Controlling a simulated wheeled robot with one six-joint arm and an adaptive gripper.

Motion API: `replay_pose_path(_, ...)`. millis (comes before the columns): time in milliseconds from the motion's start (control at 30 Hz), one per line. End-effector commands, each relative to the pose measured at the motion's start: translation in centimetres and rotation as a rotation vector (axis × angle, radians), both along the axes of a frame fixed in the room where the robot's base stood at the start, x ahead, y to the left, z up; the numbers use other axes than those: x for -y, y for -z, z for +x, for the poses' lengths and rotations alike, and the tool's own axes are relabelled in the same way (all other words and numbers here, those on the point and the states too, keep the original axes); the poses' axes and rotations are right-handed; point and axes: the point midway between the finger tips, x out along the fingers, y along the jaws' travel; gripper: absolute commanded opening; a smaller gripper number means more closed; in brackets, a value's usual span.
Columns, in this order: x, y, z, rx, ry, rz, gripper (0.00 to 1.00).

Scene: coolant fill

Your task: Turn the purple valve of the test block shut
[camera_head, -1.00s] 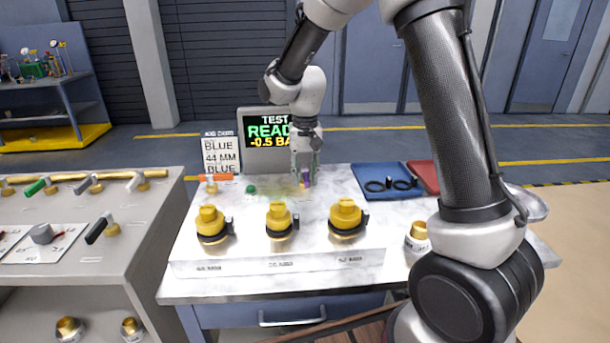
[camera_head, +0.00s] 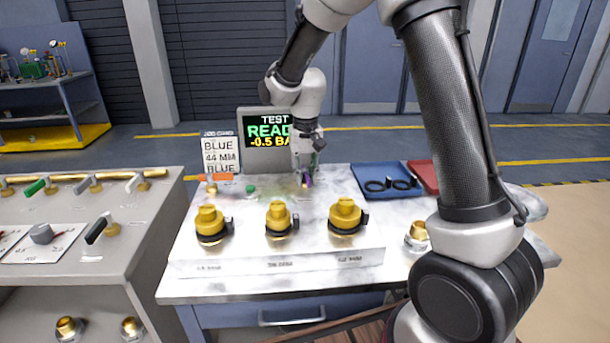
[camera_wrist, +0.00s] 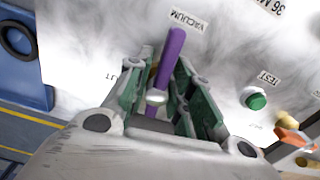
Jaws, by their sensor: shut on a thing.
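The purple valve's lever (camera_wrist: 171,58) shows in the wrist view, beside the label VACUUM on the white block top (camera_wrist: 85,45). My gripper (camera_wrist: 165,95) is over it, its green-padded fingers on both sides and shut on the lever. A pale metal pivot (camera_wrist: 156,97) shows between the fingers. In the head view my gripper (camera_head: 306,172) is at the back of the test block, with a small bit of the purple lever (camera_head: 309,181) showing. The display (camera_head: 268,130) behind it reads TEST, READ… and -0.5 BA…, partly hidden by my arm.
A green button (camera_wrist: 257,101) labelled TEST and an orange-handled valve (camera_wrist: 290,138) lie to the right in the wrist view. A blue tray (camera_head: 372,170) with black rings is at right.

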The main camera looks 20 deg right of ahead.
Motion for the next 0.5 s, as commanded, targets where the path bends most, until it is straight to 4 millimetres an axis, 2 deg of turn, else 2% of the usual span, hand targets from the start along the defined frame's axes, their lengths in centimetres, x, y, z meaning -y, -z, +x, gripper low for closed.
replay_pose_path(500,0.53,-0.05,0.1,0.001,-0.452,0.0,0.0)
